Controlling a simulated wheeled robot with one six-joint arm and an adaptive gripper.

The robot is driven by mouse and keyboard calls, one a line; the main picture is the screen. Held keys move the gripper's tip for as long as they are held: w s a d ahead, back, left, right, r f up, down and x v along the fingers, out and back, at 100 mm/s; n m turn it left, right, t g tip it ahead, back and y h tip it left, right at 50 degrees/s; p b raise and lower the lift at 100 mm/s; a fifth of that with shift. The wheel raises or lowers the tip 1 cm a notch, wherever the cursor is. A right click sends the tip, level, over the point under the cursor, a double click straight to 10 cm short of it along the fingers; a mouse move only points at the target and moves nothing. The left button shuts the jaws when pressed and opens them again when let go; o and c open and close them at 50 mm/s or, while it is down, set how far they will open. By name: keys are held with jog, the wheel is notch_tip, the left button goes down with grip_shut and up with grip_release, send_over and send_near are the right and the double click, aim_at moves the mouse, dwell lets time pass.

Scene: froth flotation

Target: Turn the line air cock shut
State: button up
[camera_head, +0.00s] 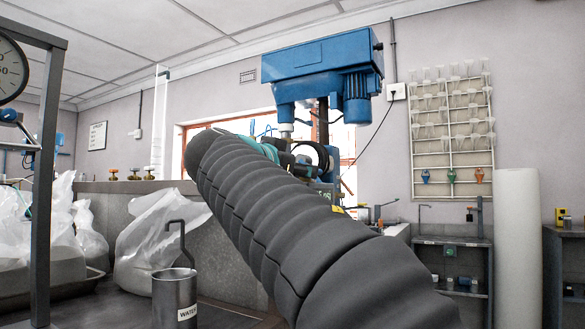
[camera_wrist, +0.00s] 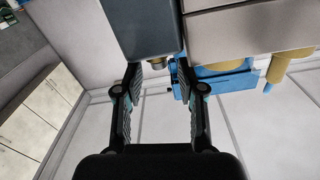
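My gripper (camera_wrist: 160,78) shows in the wrist view with its two dark fingers apart. A small round brass-coloured fitting (camera_wrist: 157,63) shows between the fingertips, below the edge of a dark grey block. I cannot tell whether it is the line air cock, and it does not appear gripped. A blue part with a tan body (camera_wrist: 222,70) is just right of the right finger. No cock handle can be made out clearly there.
In the head view a blue flotation machine (camera_head: 322,68) stands behind my arm. Clear plastic bags (camera_head: 157,236) and a metal can (camera_head: 174,297) stand on the left bench. A rack (camera_head: 452,130) hangs at right.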

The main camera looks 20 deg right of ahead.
jog(key=shift+p+x, duration=0.35)
jog(key=shift+x, duration=1.7)
grip_shut()
